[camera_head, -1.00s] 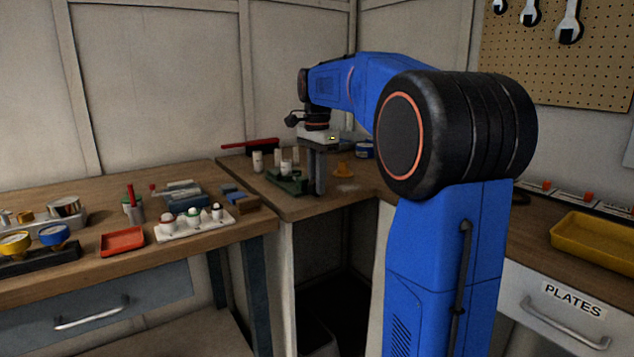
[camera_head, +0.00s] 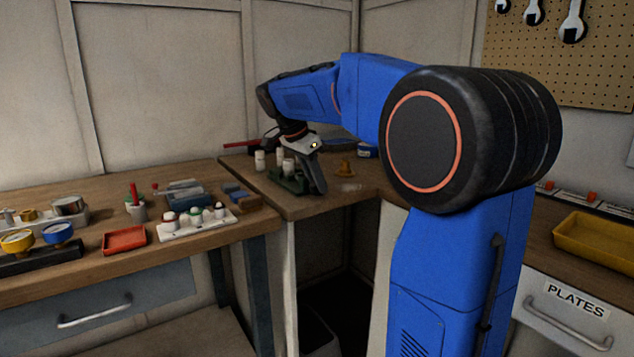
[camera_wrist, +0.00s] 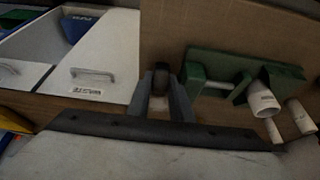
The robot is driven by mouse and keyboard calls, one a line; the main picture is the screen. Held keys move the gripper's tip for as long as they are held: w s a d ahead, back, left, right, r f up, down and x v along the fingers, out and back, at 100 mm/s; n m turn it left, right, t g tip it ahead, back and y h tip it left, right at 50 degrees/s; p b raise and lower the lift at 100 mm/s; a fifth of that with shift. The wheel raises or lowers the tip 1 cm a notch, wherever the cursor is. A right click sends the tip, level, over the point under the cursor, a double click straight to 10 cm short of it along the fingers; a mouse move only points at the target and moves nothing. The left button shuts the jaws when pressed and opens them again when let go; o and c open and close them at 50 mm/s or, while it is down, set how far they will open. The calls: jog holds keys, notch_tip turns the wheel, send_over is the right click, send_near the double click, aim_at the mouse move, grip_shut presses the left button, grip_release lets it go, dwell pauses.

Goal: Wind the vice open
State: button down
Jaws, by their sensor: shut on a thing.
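The green vice (camera_head: 290,184) stands near the front edge of the far corner bench. In the wrist view the vice (camera_wrist: 212,66) lies right of my gripper, with a pale screw bar between its green parts. My gripper (camera_wrist: 163,88) is shut on a dark knob (camera_wrist: 163,73) at the vice's left end, which looks like its handle. In the head view my gripper (camera_head: 320,187) leans at a slant against the vice's right side and hides that end. A white cylinder (camera_wrist: 263,98) stands at the vice's right part; whether it is clamped is unclear.
More white cylinders (camera_head: 260,160) stand left of the vice. A drawer with a handle (camera_wrist: 92,74) is below the bench edge. A white tray (camera_head: 197,226) sits on the left bench.

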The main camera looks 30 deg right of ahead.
jog(key=c, duration=1.9)
grip_release()
jog(key=shift+o, duration=0.2)
jog(key=shift+r, duration=0.1)
jog(key=v, duration=1.7)
jog(key=shift+r, duration=0.1)
